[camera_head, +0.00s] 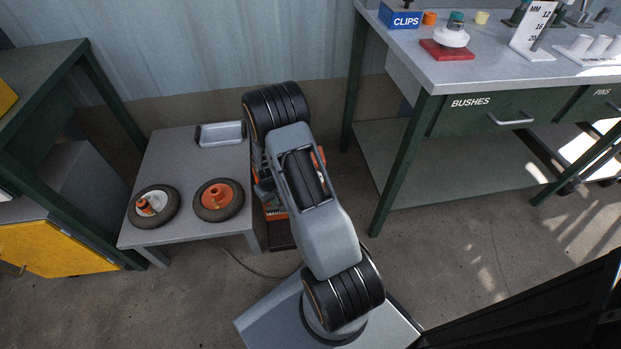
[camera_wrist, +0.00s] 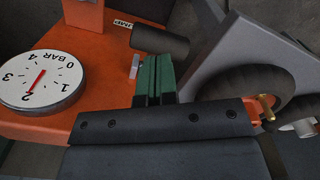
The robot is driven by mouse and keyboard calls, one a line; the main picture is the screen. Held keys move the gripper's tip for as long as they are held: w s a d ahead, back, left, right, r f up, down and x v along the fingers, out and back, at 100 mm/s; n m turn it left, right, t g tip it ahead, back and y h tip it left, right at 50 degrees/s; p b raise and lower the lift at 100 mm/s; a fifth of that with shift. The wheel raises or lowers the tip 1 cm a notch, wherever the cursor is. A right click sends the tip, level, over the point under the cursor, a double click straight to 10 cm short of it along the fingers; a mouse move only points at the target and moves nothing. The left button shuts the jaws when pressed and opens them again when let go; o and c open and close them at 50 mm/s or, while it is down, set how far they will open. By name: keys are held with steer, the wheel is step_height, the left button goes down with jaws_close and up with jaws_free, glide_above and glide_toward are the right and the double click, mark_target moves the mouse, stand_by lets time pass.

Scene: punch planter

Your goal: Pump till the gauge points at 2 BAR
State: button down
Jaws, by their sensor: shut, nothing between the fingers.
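The round white gauge (camera_wrist: 40,82) sits on an orange pump body (camera_wrist: 75,50) at the left of the wrist view, its dial upside down. Its red needle points at or very near the 2. A dark cylinder (camera_wrist: 160,42), perhaps a grip or plunger, lies just beyond my gripper (camera_wrist: 155,62), beside a small label. The green fingers are shut and empty; whether they touch the cylinder I cannot tell. In the head view my arm hides most of the pump; only a bit of orange (camera_head: 275,211) shows beside it.
A low grey table (camera_head: 190,225) bears two wheels, one with a grey hub (camera_head: 165,210) and one orange (camera_head: 236,203), and a grey tray (camera_head: 221,143). A workbench (camera_head: 450,72) stands right. In the wrist view a brass valve (camera_wrist: 266,107) is near a dark tyre.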

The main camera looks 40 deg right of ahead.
step_height(320, 180, up, 6)
steer(key=p, duration=0.4)
stand_by(0.3)
steer(key=s+a+r+t+p, duration=0.1)
steer(key=s+a+r+p, duration=0.2)
steer(key=r, duration=1.5)
steer(key=s+a+r+t+p, duration=0.1)
steer(key=s+a+r+p, duration=0.2)
steer(key=s+r+p, duration=0.4)
steer(key=s+a+r+t+p, duration=0.1)
steer(key=s+a+r+p, duration=0.2)
steer(key=r+p, duration=1.2)
steer(key=s+r, duration=0.3)
steer(key=r, duration=1.2)
steer(key=shift+a+t, duration=0.3)
